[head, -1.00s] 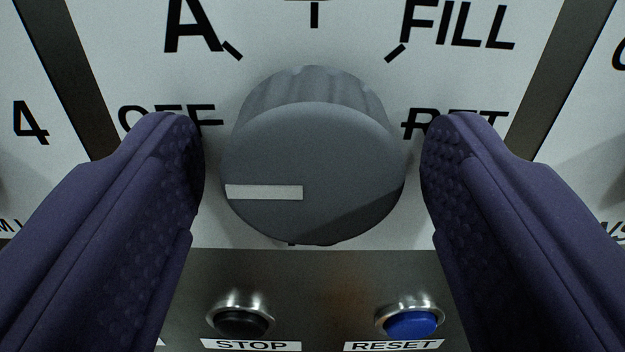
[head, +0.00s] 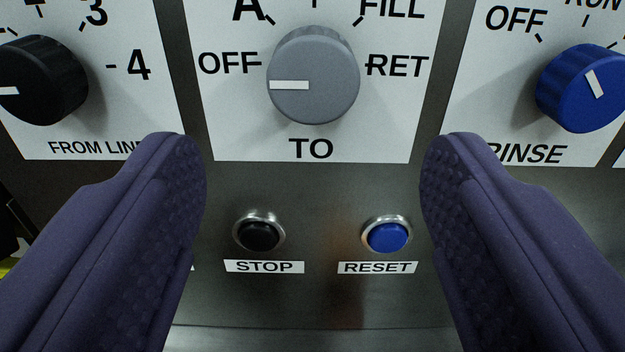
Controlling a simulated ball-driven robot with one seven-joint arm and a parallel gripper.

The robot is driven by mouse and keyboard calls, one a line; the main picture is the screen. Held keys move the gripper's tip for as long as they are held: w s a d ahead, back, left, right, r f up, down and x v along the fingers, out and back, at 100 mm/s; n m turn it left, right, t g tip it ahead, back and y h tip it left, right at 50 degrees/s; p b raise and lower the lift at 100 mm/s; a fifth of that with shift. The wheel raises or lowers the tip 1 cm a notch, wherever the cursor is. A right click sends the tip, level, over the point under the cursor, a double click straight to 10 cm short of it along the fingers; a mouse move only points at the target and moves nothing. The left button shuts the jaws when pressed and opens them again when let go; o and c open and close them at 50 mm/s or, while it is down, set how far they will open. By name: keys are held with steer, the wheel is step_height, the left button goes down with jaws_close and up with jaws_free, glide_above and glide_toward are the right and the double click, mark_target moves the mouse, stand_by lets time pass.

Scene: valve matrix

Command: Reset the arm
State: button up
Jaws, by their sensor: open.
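My gripper (head: 313,150) is open and empty, its two purple fingers spread wide at left and right. Past the fingertips is a grey knob (head: 314,85) on a white plate labelled TO. The knob's white mark points left to OFF. The fingers are apart from it. Below the plate, between the fingers in the picture, are a black STOP button (head: 259,235) and a blue RESET button (head: 387,237), each in a metal ring.
A black knob (head: 40,80) on the FROM LINE plate is at the left, its mark pointing left. A blue RINSE knob (head: 583,88) is at the right. Something yellow shows at the lower left edge.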

step_height(320, 180, up, 22)
steer(key=s+g, duration=0.1)
steer(key=s, duration=0.1)
steer(key=s+r+g, duration=0.1)
steer(key=s+r, duration=0.7)
steer(key=r, duration=0.1)
steer(key=shift+r+g, duration=0.15)
steer(key=shift+g, duration=0.15)
